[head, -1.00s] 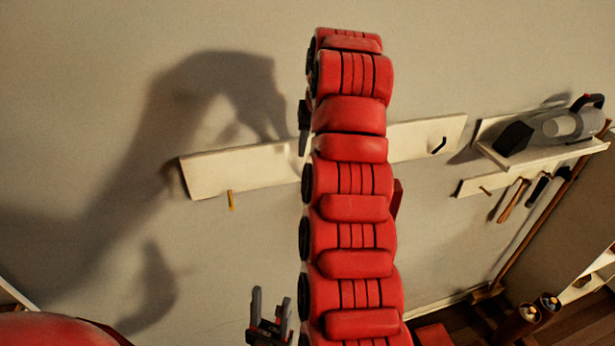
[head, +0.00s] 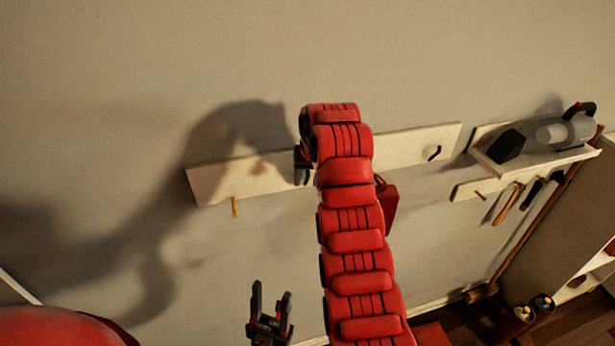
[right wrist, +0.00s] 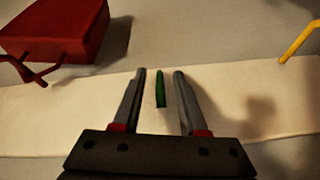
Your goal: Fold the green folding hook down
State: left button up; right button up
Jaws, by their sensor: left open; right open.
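The green folding hook (right wrist: 160,88) shows in the right wrist view as a short green bar in front of the white wall board (right wrist: 40,115). It lies between the two fingers of my open right gripper (right wrist: 160,73), with a gap on each side. I cannot tell how far it is folded. In the head view my right gripper (head: 303,172) is at the middle of the white board (head: 230,178), and my red arm hides the green hook. My left gripper (head: 271,290) is open and empty, low in the head view, below the board.
A yellow hook (head: 235,207) is on the board's left part and a black hook (head: 433,153) on its right. A red box-like thing (head: 389,205) hangs beside my right arm. A shelf with a grey appliance (head: 568,130) and hanging tools is further right.

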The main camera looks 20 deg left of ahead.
jog(key=shift+a, duration=0.1)
grip_shut()
jog(key=shift+w, duration=0.15)
dwell(1.0)
